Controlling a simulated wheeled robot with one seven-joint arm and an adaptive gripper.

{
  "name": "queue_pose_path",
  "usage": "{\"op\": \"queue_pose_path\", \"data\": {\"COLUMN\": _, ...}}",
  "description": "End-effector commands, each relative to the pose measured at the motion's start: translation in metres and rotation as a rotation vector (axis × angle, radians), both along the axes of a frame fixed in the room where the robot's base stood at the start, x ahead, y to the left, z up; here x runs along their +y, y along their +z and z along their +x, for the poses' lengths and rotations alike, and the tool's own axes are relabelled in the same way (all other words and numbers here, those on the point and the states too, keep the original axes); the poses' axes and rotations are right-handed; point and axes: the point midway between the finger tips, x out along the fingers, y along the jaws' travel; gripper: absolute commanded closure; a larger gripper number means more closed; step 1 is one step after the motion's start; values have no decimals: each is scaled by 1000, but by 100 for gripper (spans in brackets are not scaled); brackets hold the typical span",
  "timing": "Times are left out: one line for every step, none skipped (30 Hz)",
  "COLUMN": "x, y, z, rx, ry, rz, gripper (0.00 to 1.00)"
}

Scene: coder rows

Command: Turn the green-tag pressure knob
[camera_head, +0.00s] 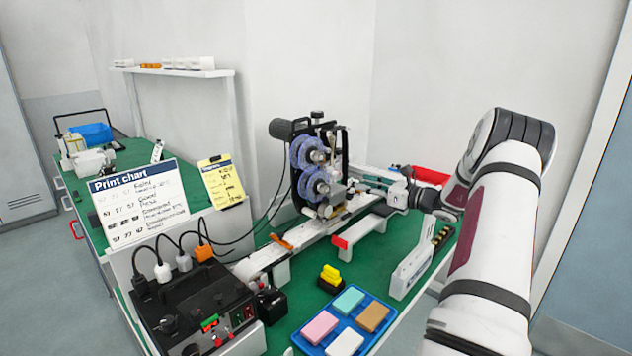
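A black control box (195,300) stands at the lower left, with dark knobs and coloured parts on its front. A small green piece (209,322) sits on that front, with red parts close by. I cannot tell for certain which knob bears the green tag. My gripper (372,184) is at the end of my arm, right of the coder machine (318,168) with its two blue reels. It is far from the black box. Its fingers are small and blend with the machine's parts, so their opening and any contact are unclear.
A print chart (138,203) and yellow card (221,181) stand behind the box, with cables running past. A blue tray (377,346) of coloured blocks, a yellow-and-black stamp (330,278) and a white rack (411,271) occupy the green bench front. A red bin (431,175) lies behind my wrist.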

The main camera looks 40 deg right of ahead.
Motion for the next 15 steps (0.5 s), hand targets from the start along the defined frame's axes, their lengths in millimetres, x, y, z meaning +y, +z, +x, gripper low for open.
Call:
{"op": "queue_pose_path", "data": {"x": -15, "y": -7, "z": -7, "rx": -16, "ry": -35, "rz": 30, "gripper": 66}}
{"op": "queue_pose_path", "data": {"x": -21, "y": -9, "z": -10, "rx": -23, "ry": -49, "rz": 44, "gripper": 66}}
{"op": "queue_pose_path", "data": {"x": -26, "y": -11, "z": -13, "rx": -32, "ry": -64, "rz": 57, "gripper": 66}}
{"op": "queue_pose_path", "data": {"x": -29, "y": -12, "z": -14, "rx": -36, "ry": -71, "rz": 63, "gripper": 66}}
{"op": "queue_pose_path", "data": {"x": -31, "y": -13, "z": -14, "rx": -39, "ry": -75, "rz": 67, "gripper": 66}}
{"op": "queue_pose_path", "data": {"x": -32, "y": -13, "z": -13, "rx": -41, "ry": -78, "rz": 69, "gripper": 66}}
{"op": "queue_pose_path", "data": {"x": -33, "y": -13, "z": -11, "rx": -42, "ry": -79, "rz": 70, "gripper": 66}}
{"op": "queue_pose_path", "data": {"x": -32, "y": -13, "z": -8, "rx": -42, "ry": -78, "rz": 70, "gripper": 66}}
{"op": "queue_pose_path", "data": {"x": -31, "y": -13, "z": -4, "rx": -42, "ry": -77, "rz": 70, "gripper": 66}}
{"op": "queue_pose_path", "data": {"x": -30, "y": -13, "z": 0, "rx": -42, "ry": -76, "rz": 70, "gripper": 66}}
{"op": "queue_pose_path", "data": {"x": -30, "y": -13, "z": 5, "rx": -42, "ry": -76, "rz": 70, "gripper": 66}}
{"op": "queue_pose_path", "data": {"x": -29, "y": -13, "z": 12, "rx": -41, "ry": -75, "rz": 70, "gripper": 66}}
{"op": "queue_pose_path", "data": {"x": -28, "y": -13, "z": 18, "rx": -41, "ry": -74, "rz": 69, "gripper": 66}}
{"op": "queue_pose_path", "data": {"x": -28, "y": -13, "z": 23, "rx": -40, "ry": -74, "rz": 69, "gripper": 66}}
{"op": "queue_pose_path", "data": {"x": -27, "y": -12, "z": 31, "rx": -41, "ry": -73, "rz": 69, "gripper": 66}}
